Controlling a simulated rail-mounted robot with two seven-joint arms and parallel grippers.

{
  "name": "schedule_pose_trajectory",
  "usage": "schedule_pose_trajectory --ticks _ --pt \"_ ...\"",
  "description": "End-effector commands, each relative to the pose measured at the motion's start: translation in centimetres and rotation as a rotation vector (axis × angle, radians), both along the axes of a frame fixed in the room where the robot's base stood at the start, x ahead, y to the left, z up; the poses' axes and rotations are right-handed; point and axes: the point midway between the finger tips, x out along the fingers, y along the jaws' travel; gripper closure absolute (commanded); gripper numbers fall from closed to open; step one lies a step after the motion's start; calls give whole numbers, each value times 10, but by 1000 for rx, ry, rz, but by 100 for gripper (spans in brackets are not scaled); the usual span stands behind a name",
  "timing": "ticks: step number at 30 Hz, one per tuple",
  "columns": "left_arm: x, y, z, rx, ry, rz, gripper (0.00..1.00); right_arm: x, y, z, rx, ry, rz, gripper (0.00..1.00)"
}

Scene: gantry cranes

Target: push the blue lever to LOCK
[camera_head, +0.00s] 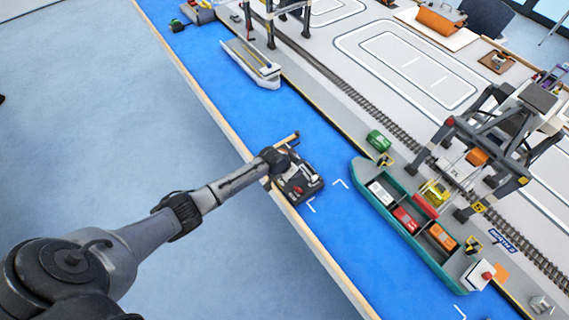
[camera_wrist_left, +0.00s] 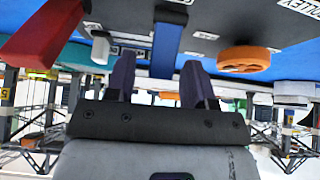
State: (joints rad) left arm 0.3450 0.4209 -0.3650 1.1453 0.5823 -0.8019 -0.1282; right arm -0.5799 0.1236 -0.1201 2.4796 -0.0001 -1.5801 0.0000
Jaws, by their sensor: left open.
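My left arm reaches in from the left in the head view, and its gripper (camera_head: 283,153) is over the far-left side of a dark control box (camera_head: 305,187). In the left wrist view the two dark fingers (camera_wrist_left: 158,78) stand apart with a gap between them. A blue bar, which looks like the blue lever (camera_wrist_left: 168,45), shows beyond this gap against the dark panel. I cannot tell whether the fingers touch it. Its LOCK marking is not readable. The lever cannot be made out in the head view. My right gripper is not in view.
A red block-shaped part (camera_wrist_left: 42,38) and an orange round knob (camera_wrist_left: 243,58) flank the blue bar. The teal ship (camera_head: 427,250) with containers lies right of the box, near a gantry crane (camera_head: 490,140). A grey barge (camera_head: 250,64) lies farther back. Blue surface between them is clear.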

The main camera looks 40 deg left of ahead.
Motion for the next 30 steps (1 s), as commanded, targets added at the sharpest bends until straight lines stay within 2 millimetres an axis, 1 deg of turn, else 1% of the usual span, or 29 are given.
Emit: schedule_pose_trajectory --ticks 3,15,22,26,30 --pt "-11 3 18 3 -1 -1 51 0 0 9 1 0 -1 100" --pt "-49 12 76 3 -1 -1 51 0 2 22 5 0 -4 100" --pt "-63 14 98 1 2 1 51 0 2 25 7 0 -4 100" --pt "-66 15 104 0 1 0 51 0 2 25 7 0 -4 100" --pt "-68 16 106 1 1 1 51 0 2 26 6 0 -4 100"
